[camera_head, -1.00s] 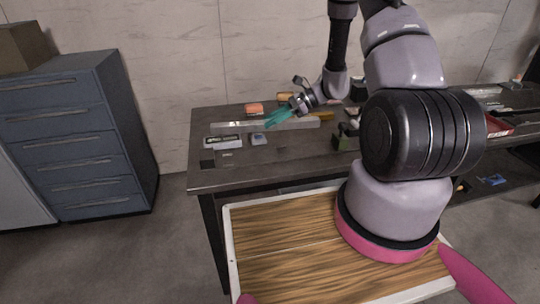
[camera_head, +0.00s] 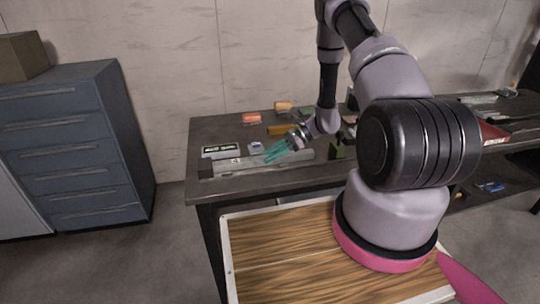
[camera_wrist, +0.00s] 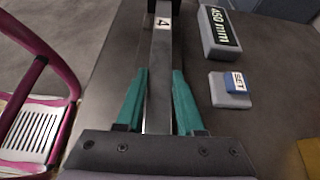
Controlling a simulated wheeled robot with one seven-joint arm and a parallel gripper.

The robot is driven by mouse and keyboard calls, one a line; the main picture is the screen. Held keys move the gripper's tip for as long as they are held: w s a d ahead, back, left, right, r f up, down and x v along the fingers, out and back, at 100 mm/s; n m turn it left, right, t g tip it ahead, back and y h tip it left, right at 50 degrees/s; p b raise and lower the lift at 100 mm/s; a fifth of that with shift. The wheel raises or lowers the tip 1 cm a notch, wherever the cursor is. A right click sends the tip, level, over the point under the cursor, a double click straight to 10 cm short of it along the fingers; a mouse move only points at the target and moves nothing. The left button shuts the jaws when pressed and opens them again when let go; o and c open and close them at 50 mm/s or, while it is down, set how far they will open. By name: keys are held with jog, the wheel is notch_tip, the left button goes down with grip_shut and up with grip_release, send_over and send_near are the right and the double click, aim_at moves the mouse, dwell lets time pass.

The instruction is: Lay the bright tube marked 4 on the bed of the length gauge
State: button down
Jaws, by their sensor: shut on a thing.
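The bright tube marked 4 (camera_wrist: 160,48) lies lengthwise between the teal fingers of my gripper (camera_wrist: 160,75), which is shut on it. Its label 4 shows near the far end. In the head view the tube (camera_head: 225,165) runs left to right along the table's front part, with my gripper (camera_head: 268,156) around it. The length gauge's display, reading 450 mm (camera_wrist: 219,32), and a block marked SET (camera_wrist: 232,88) stand right of the tube. A dark end block (camera_head: 205,171) shows at the tube's left end. The bed is mostly hidden under the tube; I cannot tell whether they touch.
On the dark table (camera_head: 215,189) behind my gripper are an orange block (camera_head: 251,118), a tan piece (camera_head: 283,106) and a yellow piece (camera_head: 278,130). A blue drawer cabinet (camera_head: 85,145) stands left of the table.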

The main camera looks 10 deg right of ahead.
jog(key=c, duration=0.5)
grip_release()
jog(key=shift+f, duration=0.1)
jog(key=v, duration=1.2)
jog(key=s+a+r+n+h, duration=0.2)
jog(key=s+r+n+h, duration=0.15)
jog(key=r, duration=0.85)
jog(key=s+a+r+n+h, duration=0.2)
jog(key=s+r+n, duration=0.15)
jog(key=r, duration=0.95)
jog(key=s+r+n+t+h, duration=0.1)
jog(key=s+r+n+t, duration=0.1)
jog(key=s+r, duration=0.3)
jog(key=s+r+n+t+h, duration=0.2)
jog(key=s+r, duration=0.3)
jog(key=s+r+n+t+h, duration=0.1)
jog(key=s+r+n+t, duration=0.1)
jog(key=s+r, duration=0.3)
jog(key=shift+s+a+n+t+h, duration=0.2)
jog(key=shift+a+n+t+h, duration=0.2)
jog(key=shift+t, duration=0.2)
